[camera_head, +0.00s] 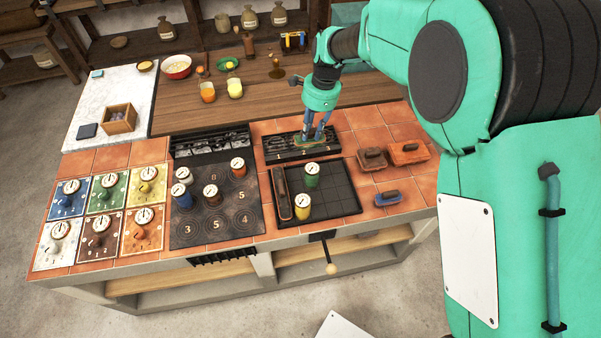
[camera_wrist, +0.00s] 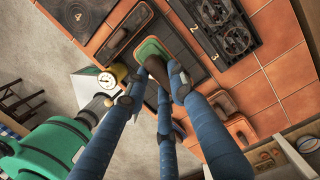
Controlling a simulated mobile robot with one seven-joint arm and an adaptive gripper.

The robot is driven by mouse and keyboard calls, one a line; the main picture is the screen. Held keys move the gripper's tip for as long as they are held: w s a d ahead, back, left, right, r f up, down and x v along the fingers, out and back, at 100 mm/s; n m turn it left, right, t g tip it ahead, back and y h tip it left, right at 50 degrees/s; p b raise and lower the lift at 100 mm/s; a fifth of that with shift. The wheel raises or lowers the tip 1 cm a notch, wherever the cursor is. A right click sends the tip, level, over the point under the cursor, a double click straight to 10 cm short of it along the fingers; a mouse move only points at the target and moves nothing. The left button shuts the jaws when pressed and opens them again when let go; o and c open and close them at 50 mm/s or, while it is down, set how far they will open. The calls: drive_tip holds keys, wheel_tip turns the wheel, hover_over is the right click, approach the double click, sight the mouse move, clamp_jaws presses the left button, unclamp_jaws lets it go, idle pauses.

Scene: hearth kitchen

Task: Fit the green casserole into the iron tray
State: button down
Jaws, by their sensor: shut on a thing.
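The green casserole (camera_head: 309,145) is small and rectangular, with a brown handle on top. My gripper (camera_head: 317,133) is shut on the handle, and the wrist view also shows the green casserole (camera_wrist: 151,47) between the fingers. In the head view it appears over the black burner grate; its exact height is unclear. The iron tray (camera_head: 340,198) is a black gridded pan nearer the front of the counter. A long brown casserole (camera_head: 282,194) lies along its left side. A green dial pot (camera_head: 312,175) and a yellow dial pot (camera_head: 302,206) stand in it.
The black burner grate (camera_head: 285,148) lies behind the tray. Two casseroles, brown (camera_head: 372,159) and orange (camera_head: 409,153), and a blue one (camera_head: 388,197) sit right of the tray. A numbered cooktop (camera_head: 238,212) with several dial pots is at left. The tray's right part is bare.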

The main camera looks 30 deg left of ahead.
sight(301, 131)
drive_tip(key=a, duration=0.2)
drive_tip(key=s+a, duration=0.1)
drive_tip(key=shift+s+r, duration=0.1)
drive_tip(key=shift+r, duration=0.3)
drive_tip(key=shift+d+f, duration=0.1)
wheel_tip(301, 131, down, 13)
drive_tip(key=b, duration=0.2)
drive_tip(key=shift+r, duration=0.2)
drive_tip(key=shift+f+b, duration=0.4)
drive_tip(key=shift+f, duration=2.2)
drive_tip(key=shift+f, duration=0.15)
drive_tip(key=c, duration=1.8)
unclamp_jaws()
drive_tip(key=shift+o, duration=0.2)
